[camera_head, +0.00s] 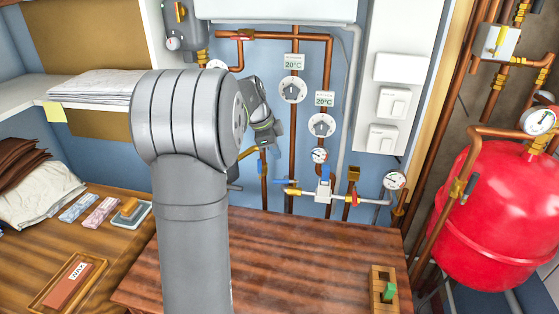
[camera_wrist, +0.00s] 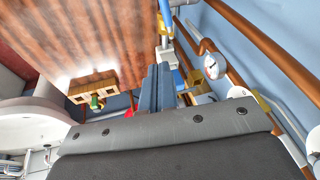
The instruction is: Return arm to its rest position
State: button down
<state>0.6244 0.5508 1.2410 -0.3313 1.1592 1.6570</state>
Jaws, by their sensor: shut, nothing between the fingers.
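My gripper (camera_wrist: 157,72) shows in the wrist view as two blue-grey fingers shut together with nothing between them. In the head view my large grey arm link stands in the middle and hides part of the scene behind it. My wrist end shows just to its right, in front of the blue wall and pipes. My fingertips cannot be made out clearly there.
Copper pipes with two dials (camera_head: 292,90) and gauges line the back wall. A red tank (camera_head: 489,218) stands at right. The wooden table (camera_head: 290,255) is mostly clear; a small wooden holder (camera_head: 377,284) with a green piece (camera_head: 389,291) sits at its right edge.

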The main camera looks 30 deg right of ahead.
jog(key=shift+a+r, duration=0.1)
jog(key=shift+r, duration=0.2)
dwell(0.4)
jog(key=s+d+f+n+t+y, duration=0.1)
jog(key=s+d+f+n+t, duration=0.1)
jog(key=f+n, duration=0.4)
jog(key=s+d+f+n+t+y, duration=0.2)
jog(key=f+n, duration=0.4)
jog(key=n, duration=0.4)
jog(key=shift+d+f, duration=0.35)
jog(key=shift+d, duration=0.55)
dwell(0.7)
jog(key=shift+r, duration=0.1)
dwell(0.3)
